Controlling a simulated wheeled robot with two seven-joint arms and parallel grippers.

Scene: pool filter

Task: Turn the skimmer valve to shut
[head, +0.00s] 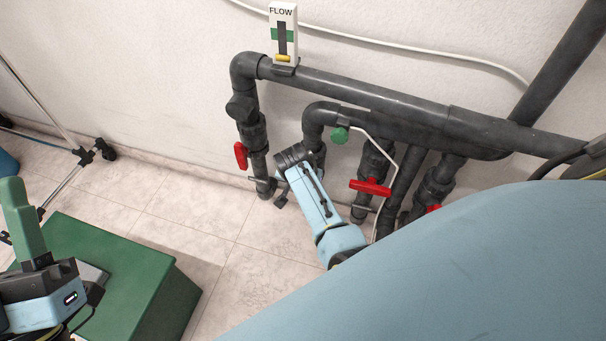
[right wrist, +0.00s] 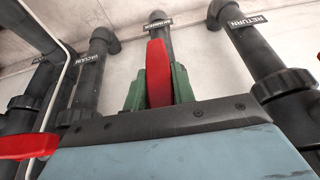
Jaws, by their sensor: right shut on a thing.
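In the right wrist view the red handle of the skimmer valve (right wrist: 158,75) stands between the green fingers of my right gripper (right wrist: 158,90). The fingers are shut on it, one on each side. The handle looks upright in that picture, roughly in line with the skimmer pipe (right wrist: 163,43) behind it, which carries a label. In the head view my right gripper (head: 292,160) covers this valve and its handle. My left gripper (head: 24,222), with green fingers, is at the far left, away from the pipes. Its finger gap cannot be made out.
The return pipe's red handle (head: 241,156) is just left, along its pipe. Another red handle (head: 370,187) lies across its pipe to the right. A green box (head: 110,270) stands on the floor; a FLOW gauge (head: 283,35) is above.

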